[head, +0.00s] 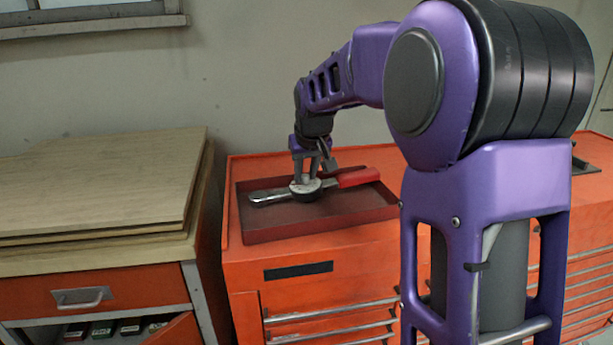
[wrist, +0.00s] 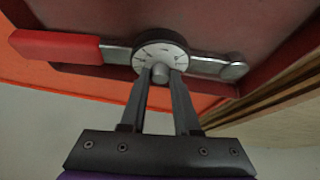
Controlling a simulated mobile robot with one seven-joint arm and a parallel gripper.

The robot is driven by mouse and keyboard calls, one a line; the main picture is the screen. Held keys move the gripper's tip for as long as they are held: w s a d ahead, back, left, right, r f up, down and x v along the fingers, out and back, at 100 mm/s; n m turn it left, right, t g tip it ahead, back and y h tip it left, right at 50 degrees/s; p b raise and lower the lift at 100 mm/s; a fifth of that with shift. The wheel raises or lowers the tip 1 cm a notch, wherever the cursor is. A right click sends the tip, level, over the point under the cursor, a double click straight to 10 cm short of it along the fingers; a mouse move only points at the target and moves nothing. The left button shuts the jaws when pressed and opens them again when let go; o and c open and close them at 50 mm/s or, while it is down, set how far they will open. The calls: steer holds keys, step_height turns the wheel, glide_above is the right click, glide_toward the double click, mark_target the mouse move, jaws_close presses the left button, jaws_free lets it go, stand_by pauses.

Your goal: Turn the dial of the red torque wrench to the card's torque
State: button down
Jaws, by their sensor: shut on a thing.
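The red torque wrench (head: 350,177) lies in a dark red tray (head: 330,223) on the orange tool cabinet. Its red handle is at the right in the head view and at the left in the wrist view (wrist: 55,46). Its round white dial (wrist: 160,52) sits mid-shaft, with dark marks too small to read. My gripper (wrist: 160,75) is over the dial, its fingers closed on the small grey knob (wrist: 160,72) at the dial's centre. In the head view my gripper (head: 305,177) reaches down onto the dial. The card is not visible in either view.
Stacked wooden boards (head: 100,185) lie on a bench at the left, above an orange drawer (head: 90,295). The tray has low raised walls around the wrench. The cabinet top (head: 237,165) is narrow around the tray. My arm hides the cabinet's right part.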

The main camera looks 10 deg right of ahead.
steer(key=m+h, duration=0.1)
steer(key=m, duration=0.1)
steer(key=m+h+b, duration=0.1)
steer(key=m, duration=0.2)
steer(key=shift+a+h, duration=0.2)
steer(key=shift+h, duration=0.1)
steer(key=shift+b, duration=0.3)
steer(key=c, duration=0.6)
jaws_free()
steer(key=shift+c, duration=0.2)
steer(key=p+v, duration=0.2)
steer(key=v, duration=1.5)
steer(key=shift+a+p, duration=0.2)
steer(key=shift+p, duration=0.1)
steer(key=shift+s, duration=0.1)
